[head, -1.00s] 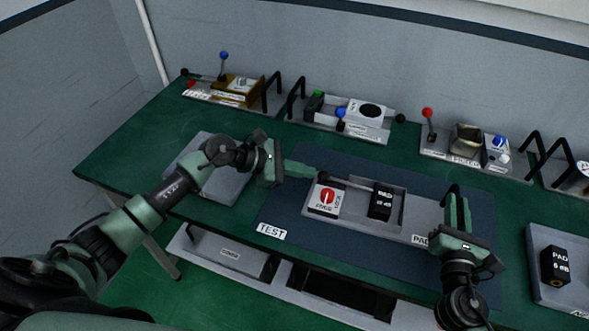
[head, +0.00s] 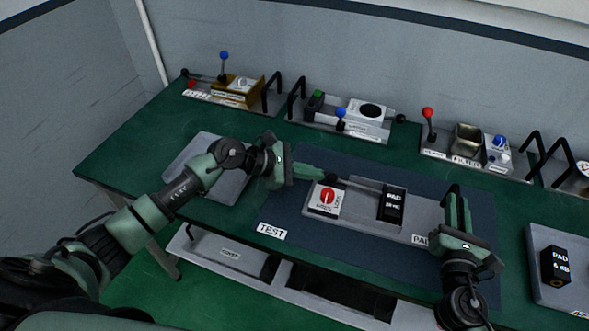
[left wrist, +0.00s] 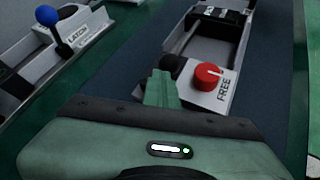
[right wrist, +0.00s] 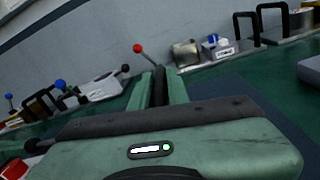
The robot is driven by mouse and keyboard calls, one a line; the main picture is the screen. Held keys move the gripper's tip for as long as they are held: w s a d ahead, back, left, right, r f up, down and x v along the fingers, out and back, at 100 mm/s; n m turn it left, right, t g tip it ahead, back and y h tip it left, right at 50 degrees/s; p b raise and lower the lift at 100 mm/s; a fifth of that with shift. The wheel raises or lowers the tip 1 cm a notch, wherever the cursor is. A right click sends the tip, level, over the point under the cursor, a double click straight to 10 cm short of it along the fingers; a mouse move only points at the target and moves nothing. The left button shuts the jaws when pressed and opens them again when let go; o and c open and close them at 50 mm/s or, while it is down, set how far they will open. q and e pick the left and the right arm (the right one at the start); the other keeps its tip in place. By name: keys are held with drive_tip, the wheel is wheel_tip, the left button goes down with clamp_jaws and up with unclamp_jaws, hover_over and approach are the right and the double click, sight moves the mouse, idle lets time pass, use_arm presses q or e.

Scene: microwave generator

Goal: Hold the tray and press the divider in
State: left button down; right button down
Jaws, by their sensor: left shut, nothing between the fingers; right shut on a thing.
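The grey tray (head: 362,226) lies on the blue mat. At its left end is a white plate (head: 318,209) marked FREE and LOCK with a red knob (left wrist: 207,76). A black block (head: 391,206) marked PAD sits inside, by the end of a thin rod (head: 358,184). The rod has a dark ball end (left wrist: 172,64). No part is labelled divider. My left gripper (head: 325,176) is shut and empty, its tips against the ball end. My right gripper (head: 456,195) is shut on the tray's dark upright handle (right wrist: 158,88) at the right end.
Behind stand several units with coloured levers, such as the filter unit (head: 460,160). A grey plate (head: 222,190) lies left under my left arm. Another tray (head: 547,290) with a black PAD block (head: 555,264) is at the right.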

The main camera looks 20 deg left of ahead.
use_arm(q)
drive_tip(key=shift+d, duration=0.4)
use_arm(e)
drive_tip(key=shift+s+a+f, duration=0.1)
drive_tip(key=shift+a+f, duration=0.05)
drive_tip(key=shift+f, duration=0.25)
use_arm(q)
drive_tip(key=shift+a, duration=0.1)
drive_tip(key=shift+a+r, duration=1.25)
drive_tip(key=shift+r, duration=0.25)
drive_tip(key=v, duration=1.2)
drive_tip(key=shift+s, duration=0.15)
